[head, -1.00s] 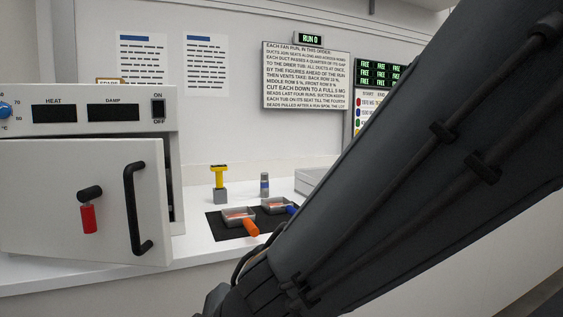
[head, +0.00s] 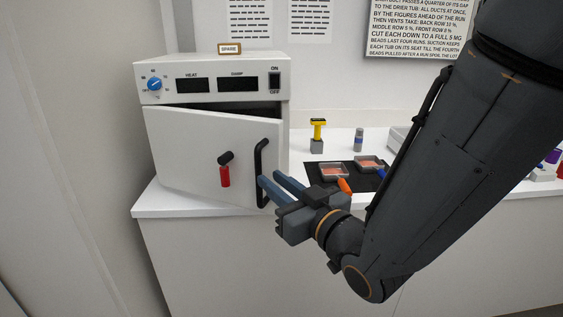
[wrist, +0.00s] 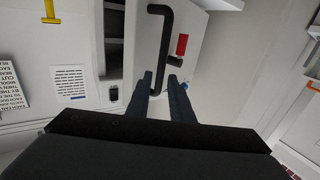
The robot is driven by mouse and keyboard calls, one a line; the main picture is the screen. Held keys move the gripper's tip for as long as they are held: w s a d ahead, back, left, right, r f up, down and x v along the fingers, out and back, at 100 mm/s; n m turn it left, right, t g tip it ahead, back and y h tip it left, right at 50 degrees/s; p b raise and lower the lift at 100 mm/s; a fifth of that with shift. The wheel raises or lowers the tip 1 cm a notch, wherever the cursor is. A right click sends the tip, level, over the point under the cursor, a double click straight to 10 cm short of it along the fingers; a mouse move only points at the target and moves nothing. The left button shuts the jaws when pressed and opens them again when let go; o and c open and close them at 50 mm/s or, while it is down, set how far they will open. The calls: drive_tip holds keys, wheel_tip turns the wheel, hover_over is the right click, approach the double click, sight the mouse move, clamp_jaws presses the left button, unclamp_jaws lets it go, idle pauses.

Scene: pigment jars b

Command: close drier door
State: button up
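The drier (head: 213,70) is a white box at the left of the counter in the head view. Its door (head: 185,150) stands ajar, with a dark gap along the top and right side. The door has a black bar handle (head: 259,155) near its free edge and a red-gripped latch (head: 225,175). My gripper (head: 270,178) is at the handle with its two fingers apart. In the wrist view the fingers (wrist: 160,76) point at the door (wrist: 142,35), and the lower part of the handle (wrist: 166,45) lies between or just beyond their tips. I cannot tell whether they touch it.
To the right on the counter (head: 180,203) are a yellow-topped tool (head: 318,132), a small grey bottle (head: 359,140) and a black mat (head: 318,182) with trays. My arm passes in front of the right side. Open floor lies left of the counter.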

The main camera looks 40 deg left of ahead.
sight(260, 172)
drive_tip(key=p+x, duration=0.1)
drive_tip(key=x, duration=0.6)
drive_tip(key=shift+s+p, duration=0.1)
drive_tip(key=shift+p, duration=0.25)
drive_tip(key=shift+c, duration=0.3)
clamp_jaws()
drive_tip(key=shift+f, duration=0.1)
